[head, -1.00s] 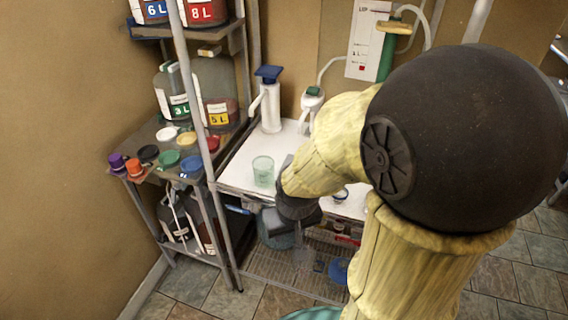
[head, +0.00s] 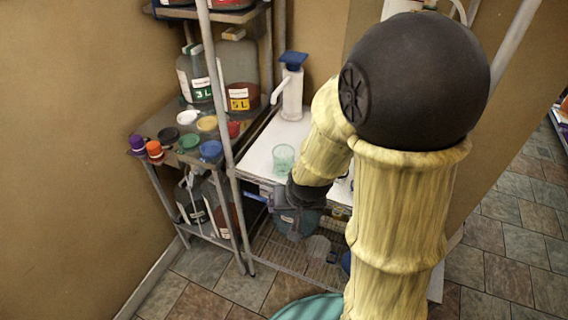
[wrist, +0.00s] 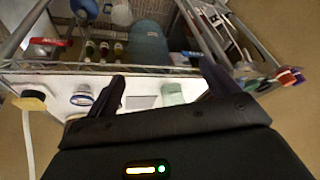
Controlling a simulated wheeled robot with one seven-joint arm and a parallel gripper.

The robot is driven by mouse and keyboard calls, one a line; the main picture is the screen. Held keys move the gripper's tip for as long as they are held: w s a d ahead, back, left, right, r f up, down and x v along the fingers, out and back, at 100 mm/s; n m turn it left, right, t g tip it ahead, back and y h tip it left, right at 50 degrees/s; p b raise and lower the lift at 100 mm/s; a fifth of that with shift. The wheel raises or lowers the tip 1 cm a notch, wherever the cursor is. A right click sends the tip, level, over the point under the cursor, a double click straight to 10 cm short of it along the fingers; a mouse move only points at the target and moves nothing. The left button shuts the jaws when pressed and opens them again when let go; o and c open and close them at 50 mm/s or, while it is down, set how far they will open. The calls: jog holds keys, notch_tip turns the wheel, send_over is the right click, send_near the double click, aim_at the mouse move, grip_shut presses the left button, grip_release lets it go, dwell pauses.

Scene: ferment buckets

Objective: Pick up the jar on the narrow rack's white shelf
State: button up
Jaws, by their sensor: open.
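The jar is a small, clear, pale green vessel (head: 283,158) standing upright on the white shelf (head: 262,160) of the rack. In the wrist view, a pale green shape that looks like the jar (wrist: 172,93) shows between my fingers, nearer the right one. My gripper (wrist: 163,80) is open and empty, with its two dark fingers apart. In the head view my gripper (head: 290,212) is in front of and below the shelf's front edge, apart from the jar. My arm hides the right part of the shelf.
A white pump bottle with a blue top (head: 291,88) stands behind the jar. A rack post (head: 222,110) rises left of it. Several coloured lids (head: 208,123) lie on the shelf to the left. A teal container (wrist: 148,42) stands on the lower level.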

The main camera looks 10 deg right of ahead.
jog(key=w+a+f+m+t+h, duration=0.1)
jog(key=w+a+f+t+h, duration=0.2)
jog(key=w+f+t+h, duration=0.2)
jog(key=w+t, duration=0.3)
jog(key=t, duration=0.4)
jog(key=shift+w+m+h, duration=0.2)
jog(key=shift+m+h, duration=0.2)
jog(key=shift+f, duration=0.1)
jog(key=w+b, duration=0.1)
jog(key=b, duration=0.3)
jog(key=shift+w+f, duration=0.15)
jog(key=w+b, duration=0.1)
jog(key=b, duration=0.5)
jog(key=shift+d, duration=0.4)
